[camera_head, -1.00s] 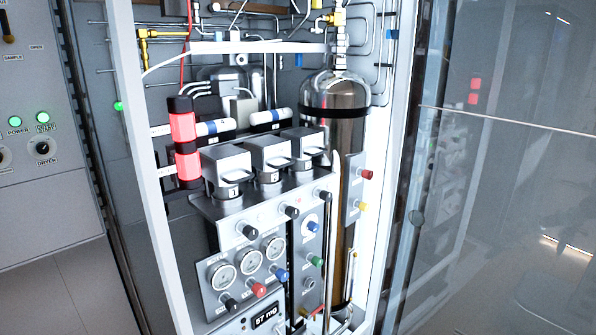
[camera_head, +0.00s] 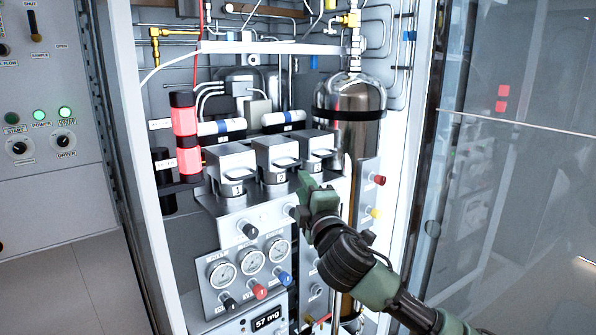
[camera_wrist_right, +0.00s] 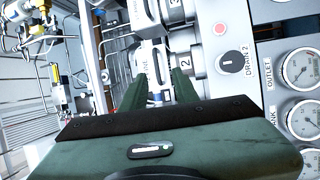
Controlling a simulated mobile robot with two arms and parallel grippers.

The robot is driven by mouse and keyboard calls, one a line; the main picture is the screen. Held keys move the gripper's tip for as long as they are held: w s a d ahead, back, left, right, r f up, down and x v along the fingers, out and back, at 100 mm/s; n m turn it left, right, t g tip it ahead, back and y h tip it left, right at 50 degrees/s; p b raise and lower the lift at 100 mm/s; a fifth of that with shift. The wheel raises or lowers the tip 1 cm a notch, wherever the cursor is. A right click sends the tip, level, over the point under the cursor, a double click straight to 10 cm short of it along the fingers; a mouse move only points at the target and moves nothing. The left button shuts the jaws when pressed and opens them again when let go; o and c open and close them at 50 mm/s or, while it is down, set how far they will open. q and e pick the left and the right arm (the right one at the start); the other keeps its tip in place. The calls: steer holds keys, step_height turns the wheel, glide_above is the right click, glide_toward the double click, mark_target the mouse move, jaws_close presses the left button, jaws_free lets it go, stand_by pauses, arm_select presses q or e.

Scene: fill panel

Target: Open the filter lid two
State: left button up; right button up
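Three grey box-shaped filter lids with bar handles stand in a row on the panel's shelf: the left one (camera_head: 232,160), the middle one, lid two (camera_head: 272,150), and the right one (camera_head: 316,142). All three look closed. My right gripper (camera_head: 304,182) is in front of the shelf, just below and right of lid two. In the right wrist view its green fingers (camera_wrist_right: 157,78) are apart, with a pale lid part (camera_wrist_right: 150,60) beyond and between them. The number 2 filter body (camera_wrist_right: 187,50) shows beside the right finger. I cannot tell whether the fingers touch anything. My left gripper is out of view.
Valve knobs (camera_head: 250,231) and round gauges (camera_head: 252,261) sit below the shelf. A red-lit signal column (camera_head: 184,122) stands at the left. A steel cylinder (camera_head: 352,98) stands behind on the right. A glass door (camera_head: 510,180) is at the right.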

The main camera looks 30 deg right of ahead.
mark_target(279, 154)
steer(key=p+x, duration=0.2)
steer(key=x, duration=0.5)
steer(key=shift+w+d+r, duration=0.25)
steer(key=shift+d+r, duration=0.05)
steer(key=shift+r, duration=0.1)
jaws_close()
steer(key=shift+f, duration=0.1)
stand_by(1.0)
